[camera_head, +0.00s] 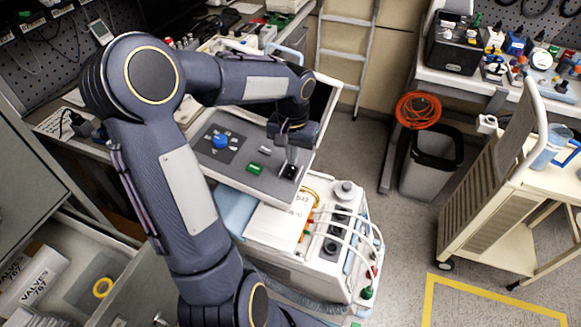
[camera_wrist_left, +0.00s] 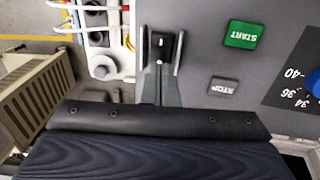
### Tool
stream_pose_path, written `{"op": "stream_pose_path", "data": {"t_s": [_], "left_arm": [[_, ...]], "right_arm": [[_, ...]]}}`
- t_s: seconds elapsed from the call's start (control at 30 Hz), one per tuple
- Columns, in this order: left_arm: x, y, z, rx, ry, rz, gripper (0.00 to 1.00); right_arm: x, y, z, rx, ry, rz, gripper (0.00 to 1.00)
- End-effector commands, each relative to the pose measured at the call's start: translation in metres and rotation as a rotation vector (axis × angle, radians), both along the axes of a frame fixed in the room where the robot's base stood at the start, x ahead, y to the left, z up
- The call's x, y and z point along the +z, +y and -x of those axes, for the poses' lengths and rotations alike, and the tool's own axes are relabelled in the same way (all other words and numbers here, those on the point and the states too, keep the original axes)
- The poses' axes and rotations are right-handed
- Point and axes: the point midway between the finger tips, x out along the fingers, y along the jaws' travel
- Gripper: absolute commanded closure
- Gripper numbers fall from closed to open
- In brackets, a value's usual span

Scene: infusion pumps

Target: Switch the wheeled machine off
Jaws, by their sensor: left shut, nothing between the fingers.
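My left gripper (camera_head: 291,162) is shut and empty, pointing down at the rocker switch. In the left wrist view its fingertips (camera_wrist_left: 159,62) overlap the black switch (camera_wrist_left: 158,43); whether they touch it I cannot tell. STOP (camera_wrist_left: 223,86) and START (camera_wrist_left: 241,34) lie beside it. My right gripper is out of view.
A cream trolley (camera_head: 490,180) stands at the right, beside a grey bin (camera_head: 430,165) and coiled orange hose (camera_head: 418,110). Cluttered benches line the left and back. An open drawer (camera_head: 75,270) is at lower left. Floor between machine and trolley is clear.

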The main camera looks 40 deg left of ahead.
Motion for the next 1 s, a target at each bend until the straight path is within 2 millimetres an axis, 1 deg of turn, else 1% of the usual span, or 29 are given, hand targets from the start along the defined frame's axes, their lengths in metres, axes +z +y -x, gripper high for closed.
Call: {"op": "stream_pose_path", "data": {"t_s": [0.03, 0.57, 0.67, 1.0], "left_arm": [[0.008, 0.0, 0.0, 0.0, -0.001, 0.0, 1.0], [0.05, 0.0, 0.0, 0.0, -0.002, -0.001, 1.0], [0.053, 0.0, 0.0, 0.0, -0.001, 0.0, 1.0], [0.051, 0.0, 0.0, 0.0, -0.001, 0.0, 1.0]], "right_arm": [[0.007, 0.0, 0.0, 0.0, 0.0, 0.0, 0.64], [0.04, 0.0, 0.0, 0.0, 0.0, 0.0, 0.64], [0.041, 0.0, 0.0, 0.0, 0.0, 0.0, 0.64], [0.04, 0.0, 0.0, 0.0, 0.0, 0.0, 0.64]]}}
